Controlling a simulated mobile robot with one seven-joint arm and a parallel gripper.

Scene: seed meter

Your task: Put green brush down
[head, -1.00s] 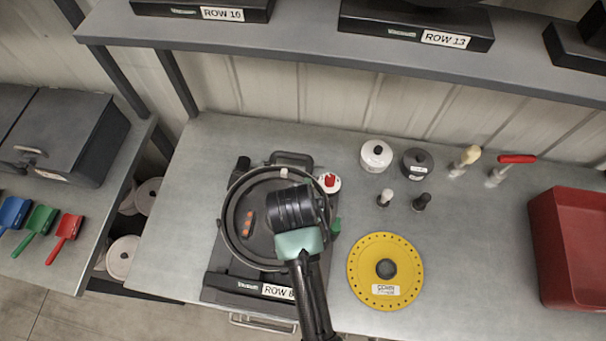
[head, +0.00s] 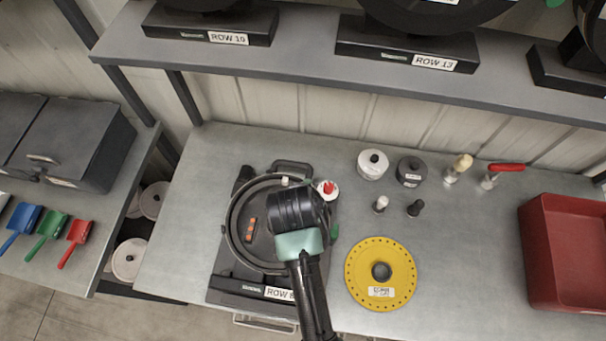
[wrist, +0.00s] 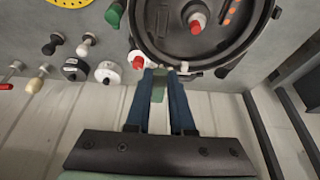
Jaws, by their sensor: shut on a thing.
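My gripper (wrist: 160,76) points at the rim of the round black seed meter in the wrist view. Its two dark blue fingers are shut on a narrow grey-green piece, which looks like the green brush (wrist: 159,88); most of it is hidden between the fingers. In the head view my arm hides the fingers and most of what they hold. The seed meter (head: 234,262), labelled as a ROW unit, lies on the grey bench (head: 190,200). I cannot tell whether the brush touches the meter or the bench.
A white pot with a red top (head: 328,190) stands close beside the meter. A yellow seed disc (head: 357,268) lies to its right. White (head: 373,165) and dark (head: 410,171) pots, small knobs and two handled tools stand behind. A red bin (head: 565,250) is at far right. Bare bench lies between.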

